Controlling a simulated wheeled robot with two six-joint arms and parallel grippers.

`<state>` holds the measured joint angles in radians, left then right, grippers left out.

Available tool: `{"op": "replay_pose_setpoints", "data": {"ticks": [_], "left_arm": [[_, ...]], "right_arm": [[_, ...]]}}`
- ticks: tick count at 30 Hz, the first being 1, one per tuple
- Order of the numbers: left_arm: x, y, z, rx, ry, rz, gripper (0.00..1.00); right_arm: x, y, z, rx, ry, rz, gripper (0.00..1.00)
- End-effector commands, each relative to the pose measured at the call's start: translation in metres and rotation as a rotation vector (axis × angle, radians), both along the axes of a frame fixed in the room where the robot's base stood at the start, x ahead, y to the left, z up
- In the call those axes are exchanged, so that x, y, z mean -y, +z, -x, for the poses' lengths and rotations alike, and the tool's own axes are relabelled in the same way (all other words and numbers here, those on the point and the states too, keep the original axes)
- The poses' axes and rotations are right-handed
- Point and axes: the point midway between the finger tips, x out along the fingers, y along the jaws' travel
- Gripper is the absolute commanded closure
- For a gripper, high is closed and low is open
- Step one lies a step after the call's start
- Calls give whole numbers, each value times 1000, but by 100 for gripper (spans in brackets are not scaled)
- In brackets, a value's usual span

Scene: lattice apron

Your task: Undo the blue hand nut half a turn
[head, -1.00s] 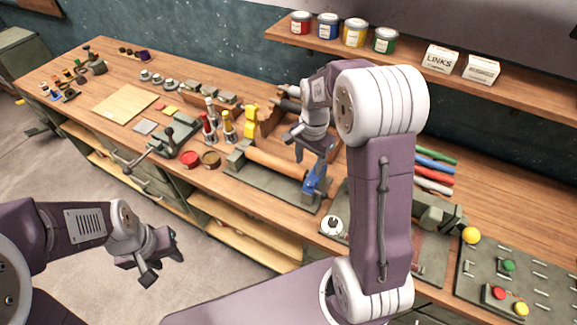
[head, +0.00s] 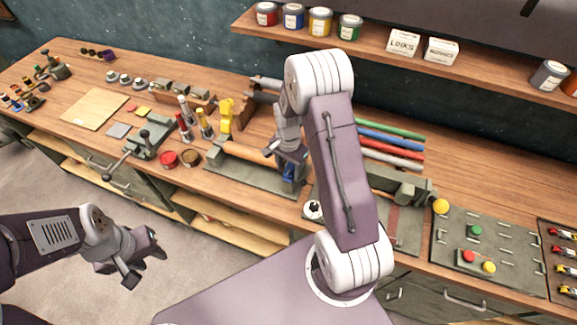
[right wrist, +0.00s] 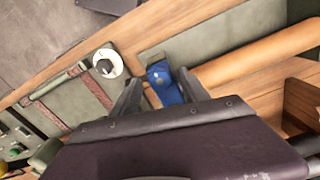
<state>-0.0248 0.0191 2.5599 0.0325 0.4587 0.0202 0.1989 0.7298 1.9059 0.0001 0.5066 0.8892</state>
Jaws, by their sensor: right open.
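The blue hand nut (head: 289,172) is at the right end of a grey-green fixture (head: 247,182) that holds a tan wooden cylinder (head: 249,153). In the right wrist view the blue nut (right wrist: 164,84) shows between the two fingers. My right gripper (head: 292,163) is open, with a finger on either side of the nut; I cannot tell whether they touch it. The gripper hides part of the nut in the head view. My left gripper (head: 145,262) is open and empty, in front of the bench at lower left.
A yellow clamp-like tool (head: 226,113) and several red and yellow tubes stand left of the fixture. A white round knob (head: 312,209) lies close on its right. Coloured rods (head: 390,142) lie behind. A panel with coloured knobs (head: 490,246) is further right.

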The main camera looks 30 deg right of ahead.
Motion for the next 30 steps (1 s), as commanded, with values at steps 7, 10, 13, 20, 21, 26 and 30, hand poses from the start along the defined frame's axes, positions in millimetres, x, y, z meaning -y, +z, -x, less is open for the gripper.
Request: {"op": "replay_pose_setpoints", "data": {"ticks": [7, 10, 13, 20, 21, 26, 30], "left_arm": [[0, 0, 0, 0, 0, 0, 64], [0, 0, 0, 0, 0, 0, 64], [0, 0, 0, 0, 0, 0, 64], [0, -2, 0, 0, 0, 0, 64], [0, -2, 0, 0, 0, 0, 64], [0, -2, 0, 0, 0, 0, 64], [0, -2, 0, 0, 0, 0, 64]], "right_arm": [[0, -1, 0, 1, 0, 0, 55], [0, -1, 0, 1, 0, 0, 83], [0, -1, 0, 1, 0, 0, 100], [0, -1, 0, 0, 165, 0, 100], [0, -1, 0, 0, 204, 0, 100], [0, -1, 0, 0, 278, 0, 100], [0, 0, 0, 0, 277, 0, 100]]}}
